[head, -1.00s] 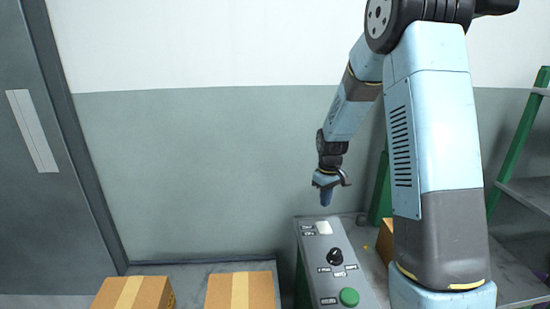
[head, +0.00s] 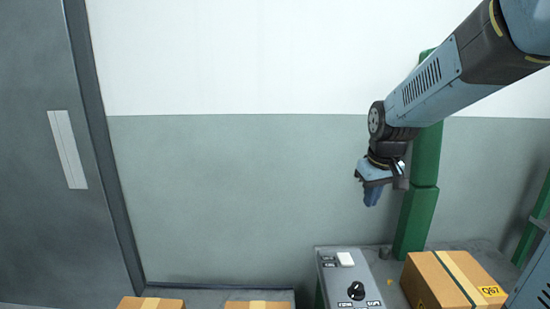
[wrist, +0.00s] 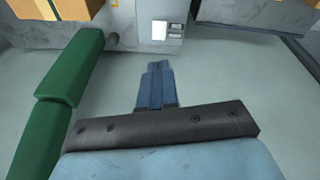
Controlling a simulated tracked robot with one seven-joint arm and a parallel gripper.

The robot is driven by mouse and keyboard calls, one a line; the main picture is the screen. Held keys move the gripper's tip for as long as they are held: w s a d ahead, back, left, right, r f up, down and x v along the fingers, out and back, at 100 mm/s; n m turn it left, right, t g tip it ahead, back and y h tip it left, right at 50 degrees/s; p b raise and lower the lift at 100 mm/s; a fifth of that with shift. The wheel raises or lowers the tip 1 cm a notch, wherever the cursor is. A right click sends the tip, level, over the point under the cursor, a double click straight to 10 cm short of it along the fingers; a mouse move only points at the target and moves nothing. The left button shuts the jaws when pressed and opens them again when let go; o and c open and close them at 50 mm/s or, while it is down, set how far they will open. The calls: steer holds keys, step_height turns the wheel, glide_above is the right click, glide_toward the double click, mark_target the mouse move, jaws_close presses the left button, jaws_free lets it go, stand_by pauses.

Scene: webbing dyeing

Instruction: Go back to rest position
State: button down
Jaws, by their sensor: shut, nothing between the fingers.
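My gripper (head: 372,194) hangs in the air in the head view, fingers pointing down, above the back end of the grey control panel. Its two blue fingers are together and hold nothing. Part of the panel (wrist: 173,48) shows at the top of the wrist view. The gripper does not touch it.
A green post (head: 415,215) stands close to the right of my gripper, also seen in the wrist view (wrist: 70,75). A cardboard box (head: 430,283) sits right of the panel. Two more boxes stand low at left. The wall area left of the gripper is clear.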

steer(key=s+r+m+t, duration=0.1)
steer(key=s+r, duration=0.2)
steer(key=s, duration=0.5)
steer(key=s+r+m+t, duration=0.1)
steer(key=s+r, duration=0.2)
steer(key=s, duration=0.6)
steer(key=shift+s+r+m+t, duration=0.3)
steer(key=shift+m, duration=0.1)
